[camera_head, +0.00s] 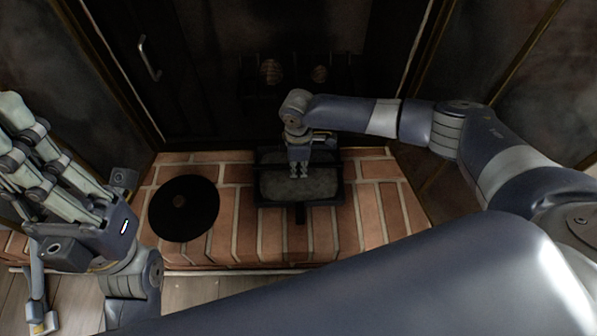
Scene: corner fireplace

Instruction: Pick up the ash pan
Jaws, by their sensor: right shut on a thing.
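The ash pan (322,186) is a dark, shallow rectangular tray with grey ash in it and a short dark handle at its near side. It is at the brick hearth, in front of the dark fireplace opening. My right gripper (299,173) points down over the pan's middle and is shut on the pan. The exact place of contact is hidden by the fingers and wrist. I cannot tell whether the pan is clear of the bricks. My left gripper (22,140) is at the left edge, far from the pan, and its finger opening is unclear.
A round black disc (184,208) with a small brown knob lies on the brick hearth (246,236) left of the pan. A dark door with a metal handle (149,58) stands at the upper left. Bare bricks lie right of the pan.

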